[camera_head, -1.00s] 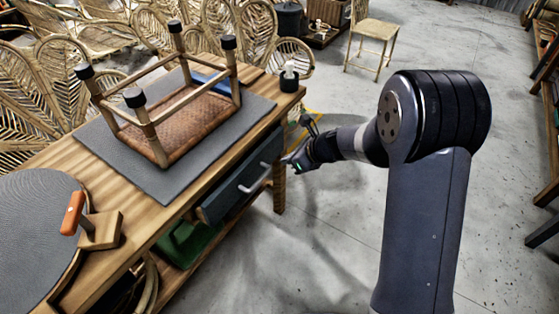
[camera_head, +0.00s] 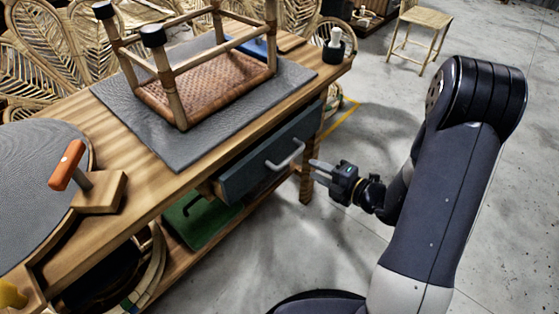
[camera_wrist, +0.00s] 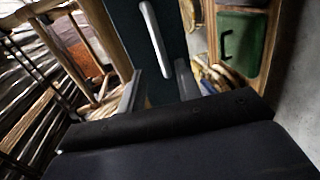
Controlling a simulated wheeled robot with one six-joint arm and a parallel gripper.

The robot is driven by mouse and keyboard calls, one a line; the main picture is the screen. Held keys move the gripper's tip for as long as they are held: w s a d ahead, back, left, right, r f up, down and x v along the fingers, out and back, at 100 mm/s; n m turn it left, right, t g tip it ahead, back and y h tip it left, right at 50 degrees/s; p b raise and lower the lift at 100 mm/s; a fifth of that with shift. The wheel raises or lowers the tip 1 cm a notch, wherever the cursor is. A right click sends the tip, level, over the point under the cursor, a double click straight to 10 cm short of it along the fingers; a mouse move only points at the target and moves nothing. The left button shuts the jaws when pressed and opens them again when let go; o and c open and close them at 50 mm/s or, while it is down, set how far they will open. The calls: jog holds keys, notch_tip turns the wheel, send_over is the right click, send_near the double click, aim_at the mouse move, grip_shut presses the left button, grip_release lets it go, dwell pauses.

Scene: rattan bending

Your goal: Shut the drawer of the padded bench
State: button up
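The padded bench (camera_head: 155,195) is wooden with a dark grey mat (camera_head: 180,135) on top. Its drawer (camera_head: 262,160) has a dark blue-grey front and a pale bar handle (camera_head: 287,157). The drawer stands partly out from the bench. In the wrist view, the drawer front (camera_wrist: 130,30) and handle (camera_wrist: 154,40) lie ahead of the fingers. My gripper (camera_head: 315,171) is just right of the handle in the head view, apart from it and empty. Its fingers also show spread in the wrist view (camera_wrist: 158,92).
An upturned woven stool (camera_head: 205,90) rests on the mat. A wooden block with an orange-handled tool (camera_head: 100,193) stands at the left. A green case (camera_head: 200,222) is on the lower shelf. Open concrete floor lies right of the bench.

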aim_at(290, 157)
jog(key=b+x, duration=0.2)
jog(key=x, duration=0.8)
jog(key=shift+a, duration=0.1)
grip_shut()
